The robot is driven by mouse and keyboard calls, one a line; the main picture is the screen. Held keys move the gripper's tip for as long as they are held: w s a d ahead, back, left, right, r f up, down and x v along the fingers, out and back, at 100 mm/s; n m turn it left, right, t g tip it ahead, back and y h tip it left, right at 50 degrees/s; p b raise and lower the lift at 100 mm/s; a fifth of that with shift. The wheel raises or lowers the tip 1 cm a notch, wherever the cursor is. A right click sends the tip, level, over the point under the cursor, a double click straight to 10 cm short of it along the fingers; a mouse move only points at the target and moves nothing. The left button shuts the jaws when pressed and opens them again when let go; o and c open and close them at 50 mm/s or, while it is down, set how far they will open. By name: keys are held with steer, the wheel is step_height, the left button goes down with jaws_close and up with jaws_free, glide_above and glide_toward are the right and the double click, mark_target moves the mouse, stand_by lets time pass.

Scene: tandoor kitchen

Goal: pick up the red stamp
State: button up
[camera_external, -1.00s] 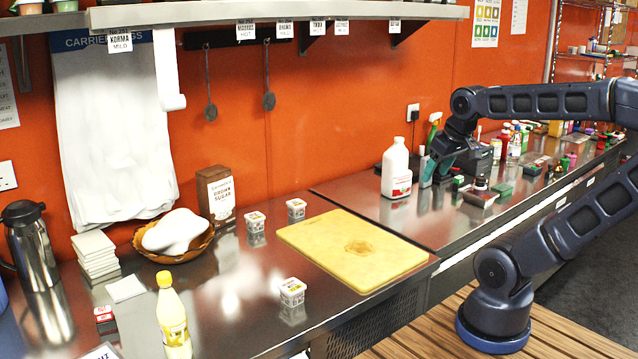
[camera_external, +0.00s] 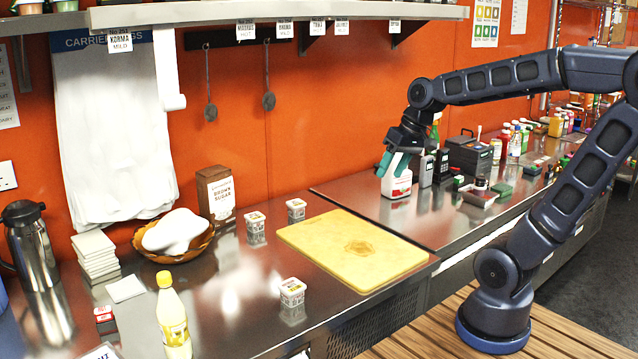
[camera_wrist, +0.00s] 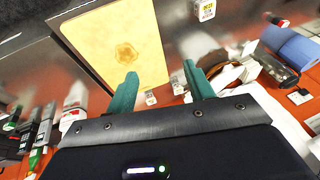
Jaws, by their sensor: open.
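A small red and black block (camera_external: 105,319), which looks like the red stamp, stands on the steel counter at the front left in the external view. A small red and black shape (camera_wrist: 277,20) at the upper right of the wrist view appears to be the same block. My gripper (camera_external: 392,164) is in front of the white jug, far to the right of the block and above the counter. Its two teal fingers are apart in the wrist view (camera_wrist: 161,72), with nothing held between them. The gripper partly hides the jug in the external view.
A yellow cutting board (camera_external: 350,250) lies between my gripper and the block. Small tubs (camera_external: 292,291), a yellow-capped bottle (camera_external: 173,315), a steel flask (camera_external: 30,245) and a bowl (camera_external: 205,245) stand on the left counter. The white jug (camera_external: 397,184) is close to my gripper.

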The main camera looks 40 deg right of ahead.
steer(key=w+a+f+m+g+y, duration=0.1)
steer(key=w+a+f+m+y, duration=0.55)
steer(key=a, duration=1.15)
steer(key=w+a+f+m+g+y, duration=0.1)
steer(key=w+a+f+g+y, duration=0.15)
steer(key=w+a, duration=1.1)
steer(key=w+a+f+m+g+y, duration=0.1)
steer(key=w+a+f+m+y, duration=0.3)
steer(key=a, duration=1.9)
steer(key=w+a+f+m+t+y, duration=0.25)
steer(key=a+f+m+t, duration=0.25)
steer(key=a+f+m, duration=0.45)
steer(key=n, duration=0.1)
glide_toward(104, 314)
steer(key=shift+w+a+f+g+h, duration=0.15)
steer(key=shift+w+a+f+h, duration=0.05)
steer(key=shift+w+a, duration=0.35)
steer(key=shift+w+a+f+g+h, duration=0.1)
steer(key=shift+w+a+f+h, duration=0.1)
steer(key=shift+w+a, duration=0.4)
steer(key=shift+w+a+r, duration=0.1)
steer(key=shift+a+r, duration=0.05)
steer(key=shift+a, duration=0.35)
steer(key=shift+w+a, duration=0.2)
steer(key=shift+a, duration=0.85)
steer(key=shift+w+a, duration=0.15)
steer(key=shift+a, duration=0.9)
steer(key=shift+w+a, duration=0.2)
steer(key=shift+a, duration=0.9)
